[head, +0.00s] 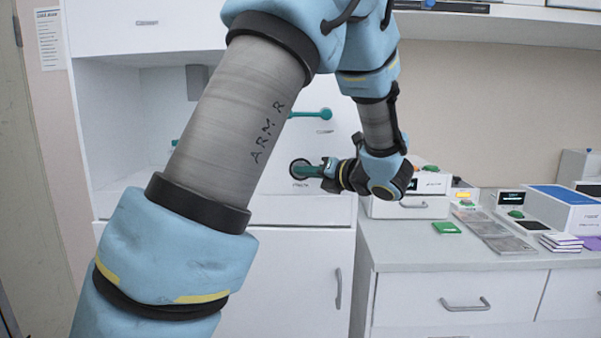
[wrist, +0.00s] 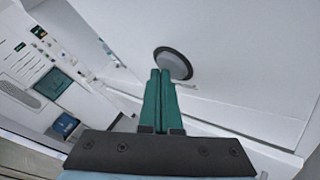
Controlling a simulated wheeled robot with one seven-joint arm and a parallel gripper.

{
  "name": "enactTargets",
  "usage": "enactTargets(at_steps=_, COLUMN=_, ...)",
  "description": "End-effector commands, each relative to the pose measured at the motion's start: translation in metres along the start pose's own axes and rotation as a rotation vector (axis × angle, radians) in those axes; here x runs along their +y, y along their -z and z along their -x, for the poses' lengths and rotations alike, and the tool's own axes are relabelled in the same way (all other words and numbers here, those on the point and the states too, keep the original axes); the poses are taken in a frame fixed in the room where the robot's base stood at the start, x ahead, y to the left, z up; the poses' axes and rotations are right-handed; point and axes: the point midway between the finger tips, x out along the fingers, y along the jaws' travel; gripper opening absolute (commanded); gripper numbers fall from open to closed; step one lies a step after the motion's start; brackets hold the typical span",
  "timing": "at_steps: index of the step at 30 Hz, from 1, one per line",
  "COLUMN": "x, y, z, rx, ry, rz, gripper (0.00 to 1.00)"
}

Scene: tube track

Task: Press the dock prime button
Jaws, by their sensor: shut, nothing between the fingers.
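A round grey disc with a dark ring (wrist: 175,64) is set in a white panel in the wrist view. No readable name marks it, so I cannot tell for sure that it is the dock prime button. My gripper (wrist: 160,72) is shut and empty, its two green fingers side by side. Its tips overlap the disc's lower left edge in the wrist view. In the head view my gripper (head: 297,171) points left at the dark ring (head: 299,160) on the white cabinet front. Whether the tips touch it I cannot tell.
A teal handle (head: 325,114) sticks out from the panel above the ring. The counter (head: 400,248) at right holds white devices, a green piece (head: 447,228), grey trays (head: 485,228) and a blue-topped box (head: 562,208). A drawer handle (head: 465,305) juts out below.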

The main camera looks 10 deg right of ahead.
Motion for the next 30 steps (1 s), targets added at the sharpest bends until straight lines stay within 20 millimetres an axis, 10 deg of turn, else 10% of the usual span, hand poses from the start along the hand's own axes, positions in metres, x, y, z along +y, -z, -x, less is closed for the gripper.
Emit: enactTargets(at_steps=30, x=0.023, y=0.026, z=0.033, rx=-0.001, ry=0.001, rz=0.001, gripper=0.0)
